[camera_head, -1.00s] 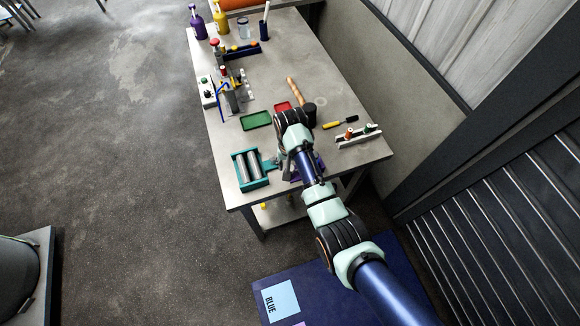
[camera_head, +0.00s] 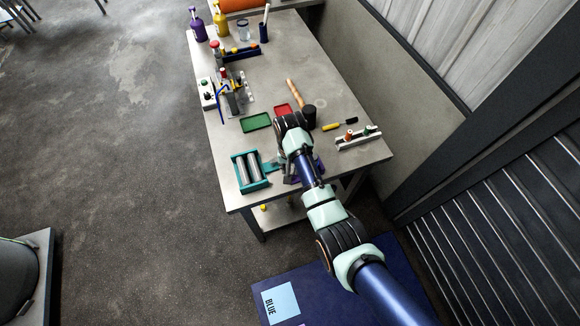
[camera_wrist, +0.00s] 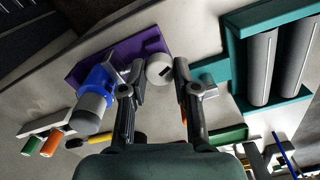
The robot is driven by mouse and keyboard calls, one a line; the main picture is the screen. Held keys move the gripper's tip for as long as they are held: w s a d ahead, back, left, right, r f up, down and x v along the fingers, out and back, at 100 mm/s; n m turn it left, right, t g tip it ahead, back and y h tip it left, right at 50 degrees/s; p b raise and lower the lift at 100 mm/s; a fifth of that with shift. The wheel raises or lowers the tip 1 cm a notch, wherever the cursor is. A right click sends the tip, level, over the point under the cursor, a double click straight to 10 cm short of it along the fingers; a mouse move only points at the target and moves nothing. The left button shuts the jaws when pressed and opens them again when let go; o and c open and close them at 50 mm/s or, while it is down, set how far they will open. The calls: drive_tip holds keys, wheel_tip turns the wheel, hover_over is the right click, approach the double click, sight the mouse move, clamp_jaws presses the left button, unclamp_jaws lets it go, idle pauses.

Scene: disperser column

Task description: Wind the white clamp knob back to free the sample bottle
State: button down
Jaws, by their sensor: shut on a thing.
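The white clamp knob (camera_wrist: 159,70) sits between my fingertips in the wrist view, with a dark slot mark on its face. My gripper (camera_wrist: 158,76) is shut on it, one finger on each side. The knob is at the edge of a purple clamp base (camera_wrist: 128,38). A blue part with a grey cylindrical end (camera_wrist: 92,106), perhaps the sample bottle, lies across the purple base to the left of my fingers. I cannot tell how tightly it is clamped. In the head view my arm hides most of the clamp and the knob.
A teal frame with grey rollers (camera_head: 250,172) stands close beside the clamp. A green tray (camera_head: 256,122), a red tray (camera_head: 283,109) and a mallet (camera_head: 295,92) lie farther back. A rack with small bottles (camera_head: 358,138) is at the right edge.

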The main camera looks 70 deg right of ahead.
drive_tip(key=shift+r, duration=0.15)
drive_tip(key=n+p, duration=0.2)
drive_tip(key=n, duration=0.1)
drive_tip(key=shift+p, duration=0.35)
drive_tip(key=n+p, duration=0.2)
drive_tip(key=n, duration=0.2)
drive_tip(key=shift+w+n, duration=0.1)
drive_tip(key=shift+n, duration=0.3)
drive_tip(key=n+p, duration=0.1)
drive_tip(key=n, duration=0.3)
drive_tip(key=shift+n+p, duration=0.3)
drive_tip(key=shift+p, duration=0.05)
drive_tip(key=n+p, duration=0.1)
drive_tip(key=n, duration=0.3)
drive_tip(key=shift+a, duration=0.1)
drive_tip(key=n, duration=0.4)
drive_tip(key=n+p, duration=0.1)
drive_tip(key=n, duration=0.2)
drive_tip(key=shift+n, duration=0.4)
drive_tip(key=n, duration=0.6)
drive_tip(key=shift+n, duration=0.6)
